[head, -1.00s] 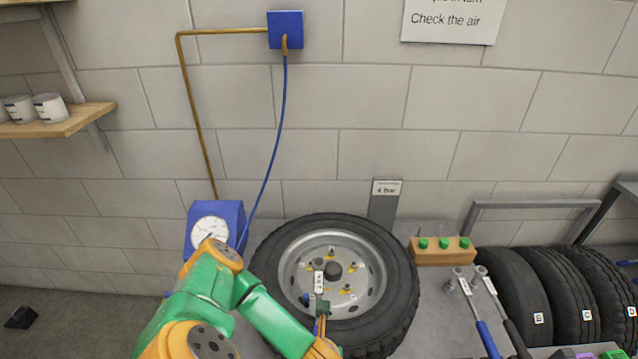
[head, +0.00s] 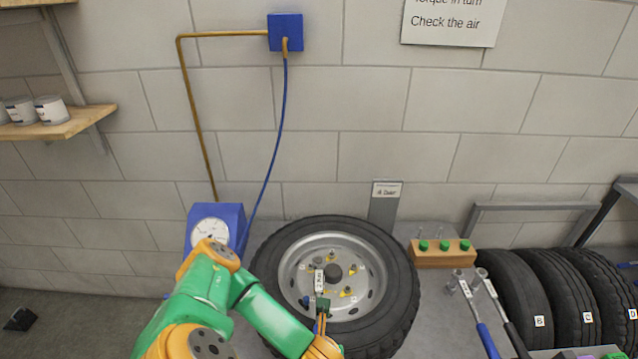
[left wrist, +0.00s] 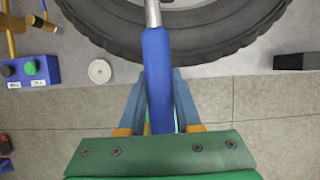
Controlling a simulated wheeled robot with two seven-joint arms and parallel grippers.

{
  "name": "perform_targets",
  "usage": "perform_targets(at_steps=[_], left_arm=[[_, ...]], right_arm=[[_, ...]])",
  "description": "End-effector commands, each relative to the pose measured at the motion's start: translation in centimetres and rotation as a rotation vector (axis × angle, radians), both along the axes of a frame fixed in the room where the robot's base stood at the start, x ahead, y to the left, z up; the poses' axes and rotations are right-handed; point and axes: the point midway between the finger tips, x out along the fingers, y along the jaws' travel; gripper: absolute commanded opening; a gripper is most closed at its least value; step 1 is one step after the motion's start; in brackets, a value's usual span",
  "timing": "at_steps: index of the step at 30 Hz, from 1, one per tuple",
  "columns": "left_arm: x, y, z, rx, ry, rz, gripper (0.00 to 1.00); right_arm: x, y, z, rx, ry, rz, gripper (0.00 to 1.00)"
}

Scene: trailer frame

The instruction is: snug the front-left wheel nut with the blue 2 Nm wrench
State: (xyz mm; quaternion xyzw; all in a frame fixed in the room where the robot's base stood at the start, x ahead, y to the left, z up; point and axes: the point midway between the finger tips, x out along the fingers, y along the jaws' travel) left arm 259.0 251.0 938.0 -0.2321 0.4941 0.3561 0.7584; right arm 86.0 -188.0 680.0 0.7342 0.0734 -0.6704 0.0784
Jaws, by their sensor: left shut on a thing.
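The wheel (head: 400,300) lies flat on the bench, with several nuts and yellow marks around the hub of its grey rim (head: 348,243). My left gripper (head: 321,318) is over the near side of the wheel. It is shut on the blue wrench handle (left wrist: 158,85), which lies between its fingers in the left wrist view. The wrench's white label (head: 319,281) stands over the left part of the rim. The wrench's tip and the front-left nut are hard to make out behind it, so I cannot tell whether they touch. My right gripper is not in view.
A blue-handled wrench (head: 486,338) and a dark-handled one (head: 516,338) lean right of the wheel. Behind them is a wooden block with green pegs (head: 444,252). Upright tyres (head: 515,293) stand at the right. A blue gauge (head: 214,230) stands left of the wheel.

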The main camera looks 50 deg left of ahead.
Motion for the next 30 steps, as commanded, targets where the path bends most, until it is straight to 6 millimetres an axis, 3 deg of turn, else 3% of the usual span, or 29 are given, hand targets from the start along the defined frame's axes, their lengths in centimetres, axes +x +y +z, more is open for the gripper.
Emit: perform_targets(at_steps=[6, 15, 23, 24, 27, 30], left_arm=[[0.1, 0.0, 0.3, 0.001, -0.002, 0.001, 0.0], [0.1, 0.0, 3.7, 0.0, -0.003, 0.0, 0.0], [0.0, 0.0, 4.1, 0.002, -0.001, 0.0, 0.0], [0.0, 0.0, 4.1, 0.002, -0.001, 0.0, 0.27], [0.0, 0.0, 4.0, 0.002, -0.001, 0.0, 0.0], [0.0, 0.0, 4.0, 0.002, -0.001, 0.0, 0.0]], right_arm=[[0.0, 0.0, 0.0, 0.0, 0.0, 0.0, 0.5], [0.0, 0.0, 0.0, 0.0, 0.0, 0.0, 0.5], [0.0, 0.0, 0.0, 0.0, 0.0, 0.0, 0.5], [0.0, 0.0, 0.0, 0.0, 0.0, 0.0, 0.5], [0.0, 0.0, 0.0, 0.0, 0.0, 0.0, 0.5], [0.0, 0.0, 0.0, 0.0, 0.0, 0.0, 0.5]])
